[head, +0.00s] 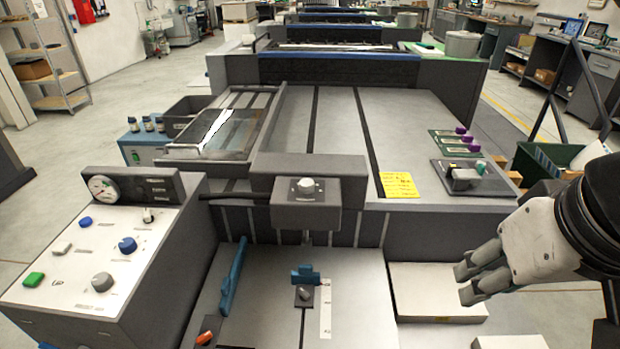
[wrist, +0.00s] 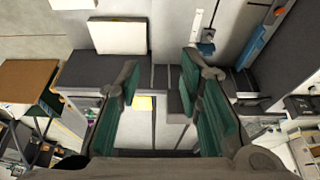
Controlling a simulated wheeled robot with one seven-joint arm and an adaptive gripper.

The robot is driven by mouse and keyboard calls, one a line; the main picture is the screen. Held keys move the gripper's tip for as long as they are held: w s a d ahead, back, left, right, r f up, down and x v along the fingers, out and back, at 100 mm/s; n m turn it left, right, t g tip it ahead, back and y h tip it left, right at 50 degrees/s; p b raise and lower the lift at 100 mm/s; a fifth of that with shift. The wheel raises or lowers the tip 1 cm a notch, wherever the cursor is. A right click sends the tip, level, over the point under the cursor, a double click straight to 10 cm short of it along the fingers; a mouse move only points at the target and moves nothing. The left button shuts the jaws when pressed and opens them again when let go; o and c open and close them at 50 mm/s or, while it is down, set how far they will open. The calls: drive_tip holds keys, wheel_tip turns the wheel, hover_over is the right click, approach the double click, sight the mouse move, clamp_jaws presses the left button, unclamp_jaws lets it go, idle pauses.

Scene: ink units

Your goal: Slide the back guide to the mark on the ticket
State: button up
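The back guide is probably the small blue block (head: 305,275) on a slot in the pale feed table (head: 365,310), with a dark knob base in front of it. A white scale strip (head: 325,308) lies just right of it; its marks are too small to read. In the wrist view the small blue block (wrist: 207,48) is beyond the right finger. The yellow ticket (head: 398,184) lies on the machine's top; its writing is unreadable. My gripper (head: 469,284) is at the right, apart from the guide. The wrist view shows its green-padded fingers (wrist: 160,78) spread and empty.
A longer blue guide (head: 233,280) stands at the feed table's left, near an orange-tipped part (head: 205,338). A white paper stack (head: 435,290) lies near my gripper. A control panel (head: 100,250) is at left.

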drive_tip(key=o, duration=0.6)
drive_tip(key=shift+w, duration=0.15)
drive_tip(key=shift+c, duration=0.2)
drive_tip(key=b, duration=0.8)
hover_over(305, 267)
drive_tip(key=s, duration=0.5)
wheel_tip(305, 267, down, 31)
drive_tip(key=b+x, duration=0.2)
drive_tip(key=x, duration=1.1)
drive_tip(key=shift+w+b, duration=0.1)
drive_tip(key=shift+b, duration=0.2)
clamp_jaws()
